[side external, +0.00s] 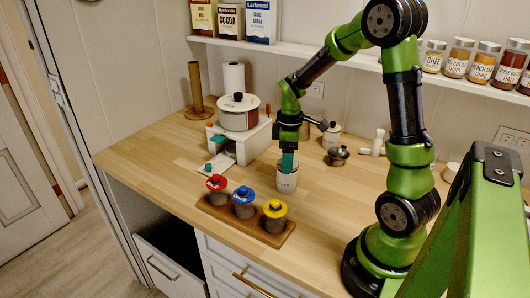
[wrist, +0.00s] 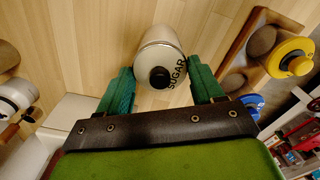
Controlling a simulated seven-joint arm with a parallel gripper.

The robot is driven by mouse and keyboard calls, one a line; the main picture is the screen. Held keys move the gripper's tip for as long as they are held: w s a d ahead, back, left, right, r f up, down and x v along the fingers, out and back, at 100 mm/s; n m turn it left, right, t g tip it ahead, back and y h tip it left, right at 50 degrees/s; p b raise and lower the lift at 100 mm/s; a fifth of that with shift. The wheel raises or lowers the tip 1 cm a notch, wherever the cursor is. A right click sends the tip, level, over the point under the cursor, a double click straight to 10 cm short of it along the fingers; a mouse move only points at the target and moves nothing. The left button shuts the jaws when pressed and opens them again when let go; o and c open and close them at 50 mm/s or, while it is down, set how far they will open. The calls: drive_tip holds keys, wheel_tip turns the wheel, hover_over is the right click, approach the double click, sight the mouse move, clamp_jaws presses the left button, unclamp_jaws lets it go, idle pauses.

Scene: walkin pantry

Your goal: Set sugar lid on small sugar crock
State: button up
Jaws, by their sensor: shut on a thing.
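The small sugar crock (side external: 287,182) is a cream cylinder with dark lettering, standing upright on the wooden counter. The sugar lid (wrist: 147,78) is pale with a dark knob and lies between my green fingertips, in line with the crock. My gripper (side external: 288,162) points down over the crock, its fingers shut on the lid; it also shows in the wrist view (wrist: 161,87). I cannot tell whether the lid is fully seated, as the fingers hide the rim in the side view.
A wooden tray (side external: 208,208) with red-, blue- and yellow-topped jars stands in front. A white stand (side external: 257,143) bearing a large pot (side external: 238,115) is behind left. Counter right of the crock is clear.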

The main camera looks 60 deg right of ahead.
drive_tip(key=shift+f, duration=0.4)
drive_tip(key=o, duration=1.1)
drive_tip(key=shift+o, duration=0.4)
drive_tip(key=shift+r, duration=3.55)
